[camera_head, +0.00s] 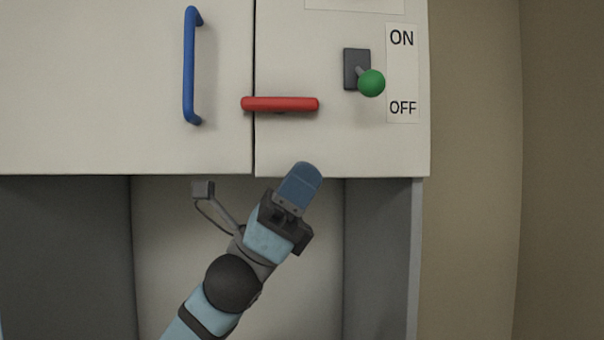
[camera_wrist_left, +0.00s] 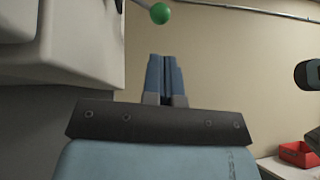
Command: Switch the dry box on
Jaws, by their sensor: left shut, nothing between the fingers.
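The dry box (camera_head: 90,90) is a pale cabinet filling the upper part of the head view. Its switch is a lever with a green ball knob (camera_head: 371,83) on a dark plate (camera_head: 356,68), beside a label (camera_head: 402,72) with ON above and OFF below. The knob sits between the two words and sticks out toward me. My left gripper (camera_head: 304,172) is shut and empty, below the red handle and below and left of the knob, apart from it. In the left wrist view the green knob (camera_wrist_left: 160,13) shows at the top, beyond the shut fingers (camera_wrist_left: 164,75).
A red horizontal handle (camera_head: 280,104) lies left of the switch, near the door seam. A blue vertical handle (camera_head: 189,65) is on the left door. Below the doors is an open recess. In the left wrist view a red bin (camera_wrist_left: 299,154) stands at lower right.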

